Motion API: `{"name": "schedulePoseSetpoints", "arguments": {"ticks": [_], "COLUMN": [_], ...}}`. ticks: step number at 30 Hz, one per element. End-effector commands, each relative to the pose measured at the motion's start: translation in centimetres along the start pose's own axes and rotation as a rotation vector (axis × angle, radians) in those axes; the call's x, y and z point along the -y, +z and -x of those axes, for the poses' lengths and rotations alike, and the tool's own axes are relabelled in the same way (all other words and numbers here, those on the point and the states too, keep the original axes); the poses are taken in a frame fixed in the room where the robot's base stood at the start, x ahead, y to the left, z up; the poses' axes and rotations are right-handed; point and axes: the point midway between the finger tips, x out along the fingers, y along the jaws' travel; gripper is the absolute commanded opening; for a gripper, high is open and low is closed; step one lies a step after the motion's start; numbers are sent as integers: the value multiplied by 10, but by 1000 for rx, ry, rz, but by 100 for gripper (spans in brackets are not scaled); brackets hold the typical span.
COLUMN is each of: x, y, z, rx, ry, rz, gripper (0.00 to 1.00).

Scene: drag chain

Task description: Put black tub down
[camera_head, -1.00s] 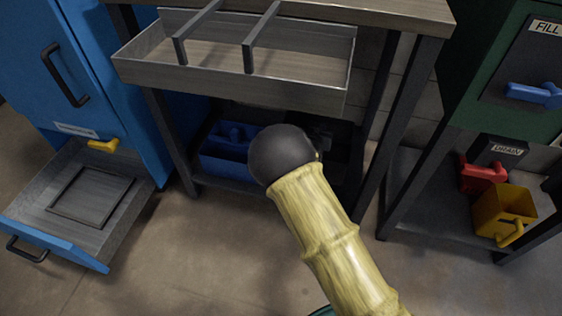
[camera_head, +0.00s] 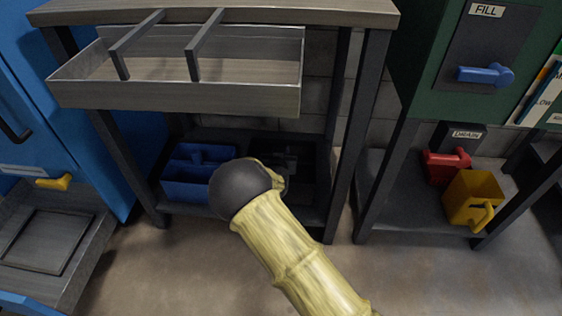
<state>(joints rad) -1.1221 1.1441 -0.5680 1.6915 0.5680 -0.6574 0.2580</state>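A dark shape that looks like the black tub (camera_head: 312,170) is on the lower shelf of the workbench, right of a blue tub (camera_head: 187,188). It is in deep shadow and partly hidden by my arm, so its edges and whether it rests fully on the shelf are unclear. My yellow arm with its round dark joint reaches from the bottom right toward this shelf. My gripper is hidden behind that joint, so its fingers and any hold on the tub do not show.
An open divided drawer (camera_head: 190,90) juts out above the shelf. Dark bench legs (camera_head: 352,140) flank the opening. A blue cabinet's low drawer (camera_head: 45,240) is pulled out at left. A red container (camera_head: 445,166) and a yellow container (camera_head: 472,198) stand on the right shelf.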

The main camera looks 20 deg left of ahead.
Motion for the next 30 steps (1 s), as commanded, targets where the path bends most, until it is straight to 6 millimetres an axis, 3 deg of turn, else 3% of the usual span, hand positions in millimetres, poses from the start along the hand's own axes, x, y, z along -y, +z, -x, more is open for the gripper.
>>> {"name": "schedulePoseSetpoints", "arguments": {"ticks": [10,30], "x": [-1,-1], "y": [34,43], "z": [-12,-15], "rx": [-2,-1], "ry": [1,2], "rz": [1,-1], "gripper": [0,0]}}
